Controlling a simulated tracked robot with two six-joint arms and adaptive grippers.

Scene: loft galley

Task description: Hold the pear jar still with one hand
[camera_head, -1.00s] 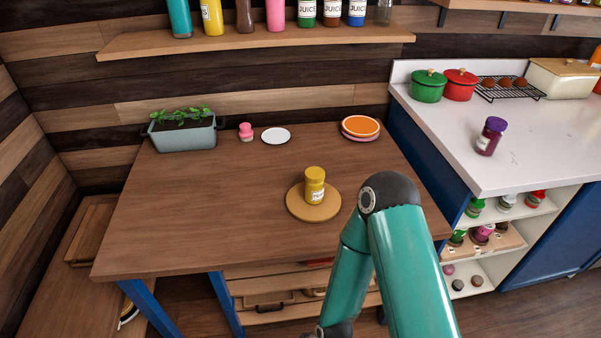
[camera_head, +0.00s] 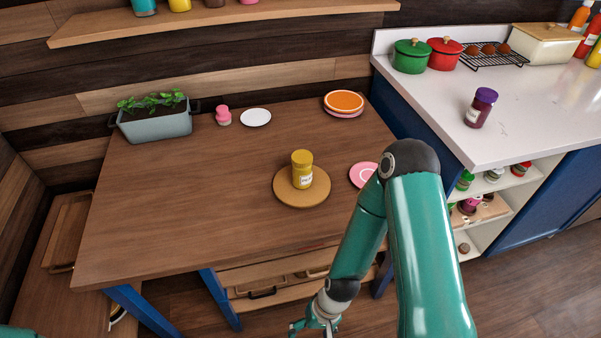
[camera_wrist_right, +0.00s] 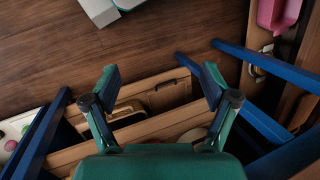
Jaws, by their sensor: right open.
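The pear jar (camera_head: 302,169), yellow with a yellow lid and a white label, stands upright on a round wooden board (camera_head: 290,197) on the brown table. My right gripper (camera_head: 314,327) is low in front of the table, below its top and well apart from the jar. The right wrist view shows the same gripper (camera_wrist_right: 160,80) with its two fingers spread and nothing between them. The jar is not in the wrist view. Only a bit of teal, possibly my left arm, shows at the bottom left corner of the head view; the left gripper is out of sight.
On the table are a planter (camera_head: 155,122), a pink jar (camera_head: 223,116), a white plate (camera_head: 256,117), stacked plates (camera_head: 344,103) and a pink plate (camera_head: 362,174) partly behind my arm. Drawers (camera_head: 262,285) sit under the table.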

